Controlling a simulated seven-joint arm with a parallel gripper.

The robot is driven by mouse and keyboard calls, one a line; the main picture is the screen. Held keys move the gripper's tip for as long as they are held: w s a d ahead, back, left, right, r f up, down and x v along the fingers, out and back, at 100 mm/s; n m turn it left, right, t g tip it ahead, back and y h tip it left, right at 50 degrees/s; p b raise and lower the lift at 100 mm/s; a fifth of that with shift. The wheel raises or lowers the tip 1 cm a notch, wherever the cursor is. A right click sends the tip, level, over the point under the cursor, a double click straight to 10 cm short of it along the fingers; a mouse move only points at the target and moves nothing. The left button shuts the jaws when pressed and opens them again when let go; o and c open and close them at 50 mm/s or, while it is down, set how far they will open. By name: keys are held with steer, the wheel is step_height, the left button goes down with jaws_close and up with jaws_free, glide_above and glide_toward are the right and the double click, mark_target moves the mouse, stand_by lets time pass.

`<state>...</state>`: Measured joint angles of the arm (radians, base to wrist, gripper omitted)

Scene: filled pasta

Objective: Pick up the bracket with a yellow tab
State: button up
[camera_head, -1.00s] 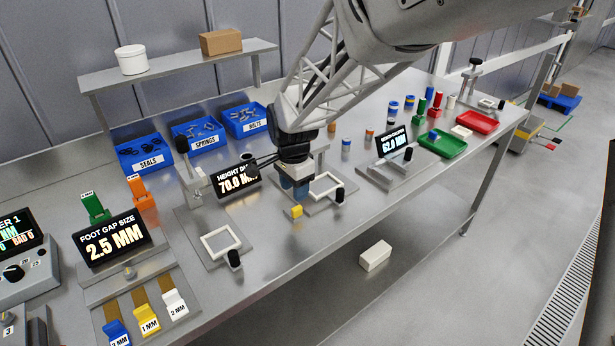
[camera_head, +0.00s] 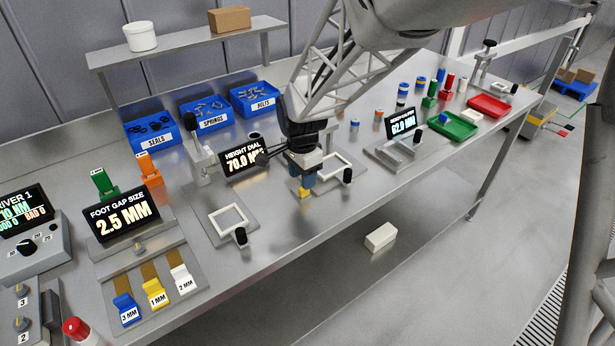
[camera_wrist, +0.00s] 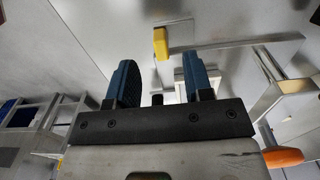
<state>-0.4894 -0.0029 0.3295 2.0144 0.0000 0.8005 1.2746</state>
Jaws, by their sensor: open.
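The yellow tab (camera_head: 306,193) shows just below my gripper (camera_head: 301,182), at the front of a metal fixture plate near the bench's front edge. In the wrist view the yellow tab (camera_wrist: 160,42) lies beyond the fingertips, in line with the gap between the two blue fingers (camera_wrist: 160,72). A thin metal strip runs right from the tab in that view; I cannot tell whether it is the bracket's body. My gripper is open, with nothing visible between its fingers. The fingers and wrist hide part of the fixture in the head view.
A white square frame (camera_head: 228,221) with a black-knobbed clamp sits left. The height dial display (camera_head: 243,160) stands close behind my gripper. Another white frame (camera_head: 333,168) and black knob (camera_head: 347,175) stand right. A yellow 1 MM gauge (camera_head: 157,295) lies front left.

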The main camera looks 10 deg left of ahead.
mark_target(300, 189)
steer(key=shift+f, duration=2.5)
jaws_close()
